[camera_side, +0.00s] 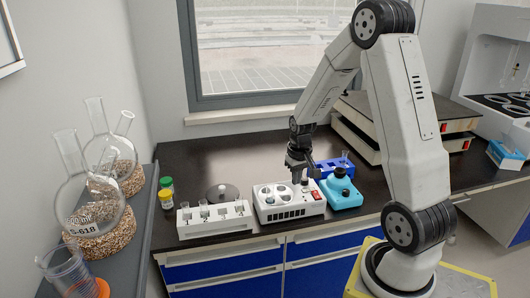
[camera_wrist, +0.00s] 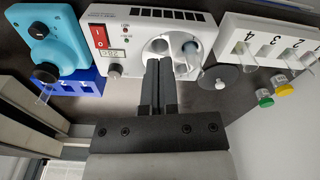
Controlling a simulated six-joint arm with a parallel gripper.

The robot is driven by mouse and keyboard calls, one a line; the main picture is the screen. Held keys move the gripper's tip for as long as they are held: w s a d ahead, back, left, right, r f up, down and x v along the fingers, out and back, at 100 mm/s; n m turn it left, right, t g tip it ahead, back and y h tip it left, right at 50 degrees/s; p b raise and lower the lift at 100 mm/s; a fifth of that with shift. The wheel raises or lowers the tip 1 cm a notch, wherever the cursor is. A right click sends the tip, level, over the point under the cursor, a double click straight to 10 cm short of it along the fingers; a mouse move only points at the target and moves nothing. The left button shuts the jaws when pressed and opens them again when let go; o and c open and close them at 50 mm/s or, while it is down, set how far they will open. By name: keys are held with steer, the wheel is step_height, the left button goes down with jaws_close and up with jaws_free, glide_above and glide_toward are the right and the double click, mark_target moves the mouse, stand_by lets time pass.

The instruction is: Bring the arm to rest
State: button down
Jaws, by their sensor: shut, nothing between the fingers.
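My gripper (camera_side: 302,170) is above the white heating device on the bench in the side view. In the wrist view my gripper (camera_wrist: 159,66) has its two dark fingers together, with nothing seen between them. The white device (camera_side: 289,202) has round wells on top and a red switch; it also shows in the wrist view (camera_wrist: 132,45). A clear tube (camera_wrist: 190,58) stands in one of its wells, beside the fingertips. I cannot tell how high the fingers are above the device.
A white numbered rack (camera_side: 214,219) stands left of the device, with a grey disc (camera_side: 222,193) behind it. A turquoise device (camera_side: 342,191) and blue rack (camera_side: 333,167) stand to the right. Green- and yellow-capped vials (camera_side: 165,193) and glass flasks (camera_side: 92,205) are at left. Bench is clear behind.

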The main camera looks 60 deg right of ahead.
steer(key=s+a+r+n+t, duration=0.1)
steer(key=a+n, duration=0.2)
steer(key=a, duration=0.8)
steer(key=s+a+r+n+t, duration=0.1)
steer(key=s+a+r+n, duration=0.1)
steer(key=a, duration=0.9)
steer(key=shift+s+a+r+n, duration=0.25)
steer(key=shift+a+r+n, duration=0.1)
steer(key=shift+n, duration=0.35)
